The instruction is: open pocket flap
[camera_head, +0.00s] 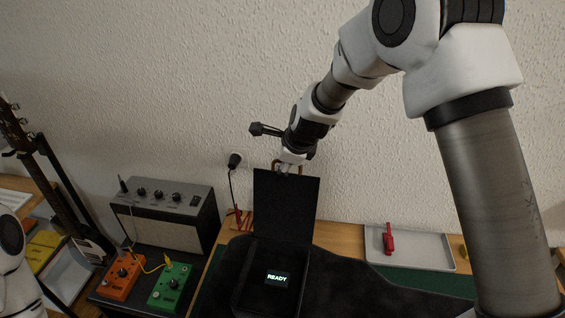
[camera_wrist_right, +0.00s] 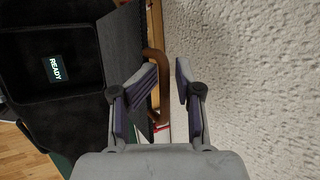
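The black pocket flap (camera_head: 287,205) stands raised, nearly upright, at the back of the dark pocket (camera_head: 240,285), which lies open. A small screen (camera_head: 278,279) reading READY shows inside the pocket. In the right wrist view the flap (camera_wrist_right: 120,45) is left of the fingers, and the screen (camera_wrist_right: 56,69) is further left. My right gripper (camera_head: 288,170) is at the flap's top edge. In the wrist view its fingers (camera_wrist_right: 167,68) are apart. A brown loop (camera_wrist_right: 165,88) shows between them; whether they touch it I cannot tell. My left gripper is out of view.
A textured wall (camera_head: 180,80) is close behind the flap. An amplifier (camera_head: 165,215), orange pedal (camera_head: 122,275) and green pedal (camera_head: 169,287) stand left. A grey tray (camera_head: 430,247) with a red tool (camera_head: 388,238) is right. A guitar (camera_head: 50,180) stands far left.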

